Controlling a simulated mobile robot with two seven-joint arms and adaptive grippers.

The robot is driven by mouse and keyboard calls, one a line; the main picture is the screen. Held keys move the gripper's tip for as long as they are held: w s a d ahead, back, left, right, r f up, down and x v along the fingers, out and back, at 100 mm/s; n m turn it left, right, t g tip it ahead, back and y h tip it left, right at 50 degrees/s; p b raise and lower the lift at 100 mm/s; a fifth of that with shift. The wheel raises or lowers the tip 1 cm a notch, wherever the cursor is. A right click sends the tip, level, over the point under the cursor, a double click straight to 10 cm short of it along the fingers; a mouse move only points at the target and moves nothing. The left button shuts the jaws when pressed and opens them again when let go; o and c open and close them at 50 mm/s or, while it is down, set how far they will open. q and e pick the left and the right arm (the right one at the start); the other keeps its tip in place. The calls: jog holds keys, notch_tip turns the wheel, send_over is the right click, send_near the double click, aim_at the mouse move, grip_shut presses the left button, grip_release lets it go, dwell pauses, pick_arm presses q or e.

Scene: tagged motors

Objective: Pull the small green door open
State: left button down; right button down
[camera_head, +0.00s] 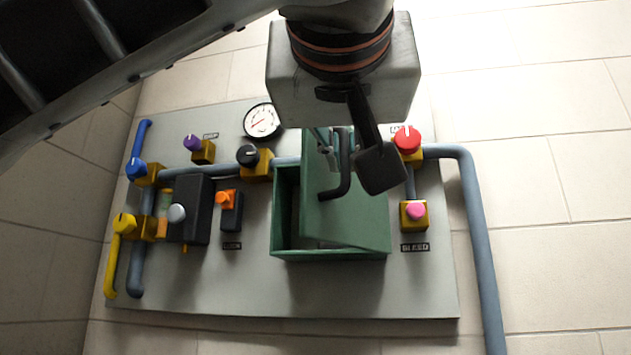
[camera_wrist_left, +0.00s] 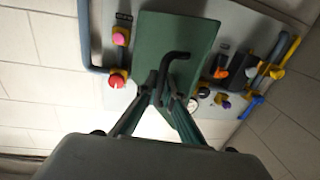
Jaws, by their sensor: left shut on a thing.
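The small green door (camera_head: 345,222) stands partly open on a green box (camera_head: 284,254). Its left edge stands out from the box, showing part of the dark inside, and its right edge stays at the box. A black bent handle (camera_head: 343,180) is on the door's face. My left gripper (camera_head: 340,150) is shut on the handle, with its body hiding the upper part of the door. In the left wrist view the door (camera_wrist_left: 172,40) fills the middle, and the fingers (camera_wrist_left: 168,92) close around the handle (camera_wrist_left: 177,57). My right gripper is not in view.
A grey pipe (camera_head: 480,230) runs down the right side.

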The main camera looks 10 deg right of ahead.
pick_arm(q)
jog(key=shift+s+d+n+y, duration=0.4)
jog(key=shift+s+d+y, duration=0.05)
jog(key=shift+d+y, duration=0.2)
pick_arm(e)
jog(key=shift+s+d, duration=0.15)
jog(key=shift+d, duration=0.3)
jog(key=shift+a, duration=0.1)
pick_arm(q)
jog(key=c, duration=2.5)
grip_release()
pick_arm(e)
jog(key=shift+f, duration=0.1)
